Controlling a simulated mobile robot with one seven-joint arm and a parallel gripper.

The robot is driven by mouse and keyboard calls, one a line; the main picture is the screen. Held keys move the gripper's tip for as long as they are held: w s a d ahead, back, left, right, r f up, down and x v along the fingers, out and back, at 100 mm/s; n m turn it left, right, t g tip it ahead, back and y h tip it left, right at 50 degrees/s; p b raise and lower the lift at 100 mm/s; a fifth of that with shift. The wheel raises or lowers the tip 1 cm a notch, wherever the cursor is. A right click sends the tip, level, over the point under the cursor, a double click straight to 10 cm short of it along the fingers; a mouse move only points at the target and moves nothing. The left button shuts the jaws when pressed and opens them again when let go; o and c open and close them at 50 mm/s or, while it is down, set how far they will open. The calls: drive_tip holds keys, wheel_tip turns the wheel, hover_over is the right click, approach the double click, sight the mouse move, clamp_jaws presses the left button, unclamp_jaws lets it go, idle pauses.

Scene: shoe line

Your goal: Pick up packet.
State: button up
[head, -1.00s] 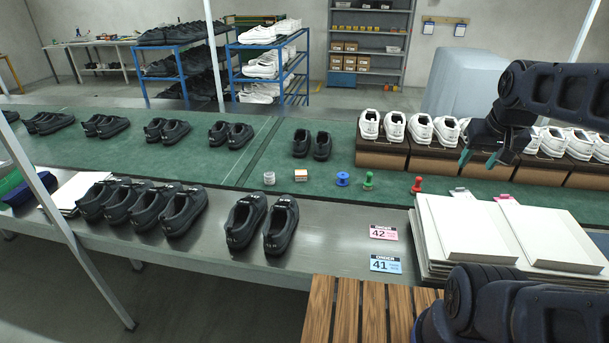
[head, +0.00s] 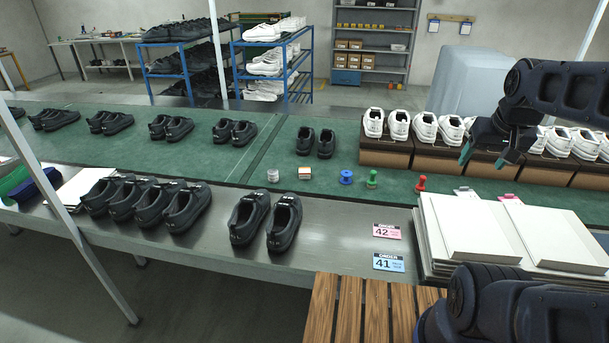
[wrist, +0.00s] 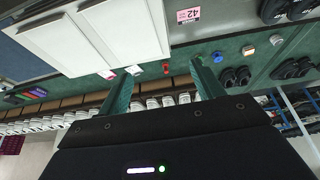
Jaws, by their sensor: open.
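Two small flat pieces lie on the green belt just behind the white boards: a whitish one (head: 466,192) and a pink one (head: 509,198). Either may be the packet; they are too small to tell. In the wrist view the whitish piece (wrist: 133,70) is beside the left fingertip, and the pink one (wrist: 107,75) is left of it. My gripper (head: 480,158) is open with green fingers and nothing between them. It hangs above the belt in front of the white shoes, apart from both pieces.
White boards (head: 470,230) are stacked at the right. Red (head: 421,184), green (head: 372,178) and blue (head: 346,177) knobbed pieces stand on the belt's near edge. White shoes (head: 424,127) on brown boxes line the belt behind. Black shoes (head: 284,222) stand on the steel bench.

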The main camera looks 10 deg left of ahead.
drive_tip(key=w+a+r+n+g, duration=0.15)
drive_tip(key=w+a+n, duration=0.35)
drive_tip(key=w, duration=0.9)
drive_tip(key=w+a+r+n, duration=0.3)
drive_tip(key=w+a, duration=0.5)
drive_tip(key=w, duration=0.6)
drive_tip(key=n+g, duration=0.3)
drive_tip(key=n, duration=1)
hover_over(305, 170)
wheel_tip(305, 170, down, 37)
drive_tip(key=shift+w+a+f, duration=0.1)
drive_tip(key=shift+f, duration=2.65)
drive_tip(key=shift+w+a+f, duration=0.1)
drive_tip(key=shift+f, duration=2.65)
drive_tip(key=shift+c, duration=0.5)
